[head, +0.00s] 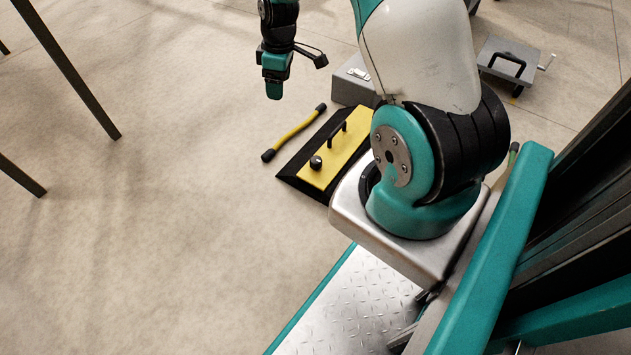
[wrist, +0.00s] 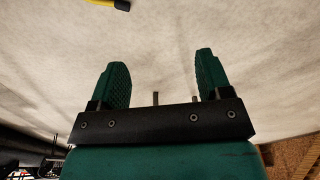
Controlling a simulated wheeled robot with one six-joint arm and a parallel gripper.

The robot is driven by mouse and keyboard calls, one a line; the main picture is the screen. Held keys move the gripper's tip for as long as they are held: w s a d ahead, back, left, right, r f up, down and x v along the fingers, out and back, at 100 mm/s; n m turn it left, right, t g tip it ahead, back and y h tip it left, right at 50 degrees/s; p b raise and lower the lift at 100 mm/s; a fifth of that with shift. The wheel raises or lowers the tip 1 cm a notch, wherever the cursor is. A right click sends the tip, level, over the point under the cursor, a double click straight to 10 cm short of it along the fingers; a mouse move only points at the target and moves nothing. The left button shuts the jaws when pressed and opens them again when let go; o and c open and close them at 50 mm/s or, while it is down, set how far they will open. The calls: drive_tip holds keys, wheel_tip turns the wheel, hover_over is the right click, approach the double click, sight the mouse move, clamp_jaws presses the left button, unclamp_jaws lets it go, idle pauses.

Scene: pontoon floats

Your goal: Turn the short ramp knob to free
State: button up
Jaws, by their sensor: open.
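The short ramp, a low black wedge with a yellow top plate (head: 335,157), lies on the floor in the head view, partly hidden behind my arm. Its small black round knob (head: 316,162) sits near the lower left end of the plate. A black handle (head: 337,134) stands on the plate farther up. My gripper (head: 273,90) hangs above the floor, up and to the left of the ramp, apart from it. In the wrist view my gripper (wrist: 160,85) is open, with nothing between its fingers. The knob does not show there, and its setting is too small to read.
A yellow bar with black ends (head: 293,134) lies on the floor left of the ramp. A grey box (head: 354,80) stands behind the ramp. A grey block with a black handle (head: 509,66) is at the upper right. Dark legs (head: 75,75) stand at the left.

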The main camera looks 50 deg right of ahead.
drive_tip(key=b, duration=0.8)
approach(316, 159)
drive_tip(key=shift+g+h, duration=0.3)
drive_tip(key=shift+h, duration=0.1)
drive_tip(key=f+b, duration=0.6)
drive_tip(key=f, duration=0.1)
drive_tip(key=f+b, duration=0.2)
drive_tip(key=f, duration=0.1)
drive_tip(key=shift+w+a+f+b, duration=0.3)
drive_tip(key=shift+a+f+b, duration=0.05)
drive_tip(key=shift+f+b, duration=0.05)
drive_tip(key=c, duration=0.9)
